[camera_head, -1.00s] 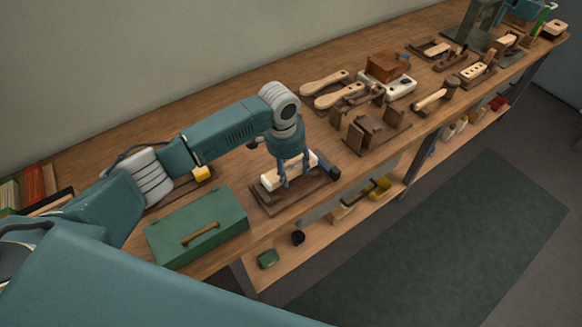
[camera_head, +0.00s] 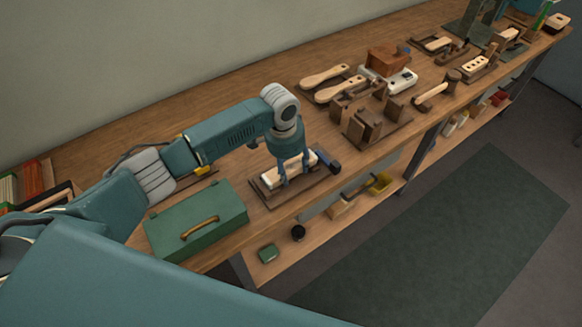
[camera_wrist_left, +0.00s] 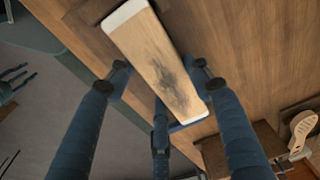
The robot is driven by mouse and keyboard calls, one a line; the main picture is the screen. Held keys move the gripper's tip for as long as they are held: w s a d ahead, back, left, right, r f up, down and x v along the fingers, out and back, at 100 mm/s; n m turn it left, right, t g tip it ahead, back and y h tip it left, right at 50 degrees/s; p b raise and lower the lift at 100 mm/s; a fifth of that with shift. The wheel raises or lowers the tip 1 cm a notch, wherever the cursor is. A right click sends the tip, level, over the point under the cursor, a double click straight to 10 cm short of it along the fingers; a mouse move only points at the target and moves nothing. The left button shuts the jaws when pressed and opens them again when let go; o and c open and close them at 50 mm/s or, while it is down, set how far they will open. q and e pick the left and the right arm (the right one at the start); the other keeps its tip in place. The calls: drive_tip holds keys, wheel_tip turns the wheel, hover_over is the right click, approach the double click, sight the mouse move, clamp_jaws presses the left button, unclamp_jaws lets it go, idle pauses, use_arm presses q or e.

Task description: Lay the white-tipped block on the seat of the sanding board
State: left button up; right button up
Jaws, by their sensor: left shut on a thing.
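The white-tipped block (camera_head: 299,166), a pale wooden bar with white ends, is between the fingers of my left gripper (camera_head: 294,182). It also shows in the left wrist view (camera_wrist_left: 157,62), with a dark smudge on its face and fingers on both sides. The sanding board (camera_head: 284,201) is a dark brown board on the bench, directly under the gripper. The block is at or just above it; I cannot tell whether they touch. The fingers and block hide most of the seat.
A green toolbox (camera_head: 196,226) stands left of the board, near the front edge. Dark wooden fixtures (camera_head: 364,124) and pale paddle-shaped pieces (camera_head: 338,89) lie to the right. The bench (camera_head: 240,100) is clear behind my arm. A lower shelf (camera_head: 277,265) holds small items.

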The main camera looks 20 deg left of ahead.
use_arm(q)
drive_tip(key=shift+f, duration=0.3)
idle(0.5)
drive_tip(key=o, duration=1.7)
drive_tip(key=shift+o, duration=0.2)
drive_tip(key=shift+a+r+p, duration=0.15)
drive_tip(key=shift+r+p, duration=0.9)
drive_tip(key=shift+p, duration=0.15)
drive_tip(key=shift+s+r+p, duration=0.15)
drive_tip(key=shift+r+p, duration=0.5)
drive_tip(key=shift+p, duration=0.1)
drive_tip(key=shift+s+a+r+p, duration=0.1)
drive_tip(key=shift+s+r+p, duration=0.05)
drive_tip(key=shift+r+p, duration=1.1)
drive_tip(key=shift+s+a+r+p, duration=0.1)
drive_tip(key=shift+r+p, duration=0.95)
drive_tip(key=shift+p, duration=0.4)
drive_tip(key=shift+s+f, duration=0.1)
drive_tip(key=shift+f, duration=0.05)
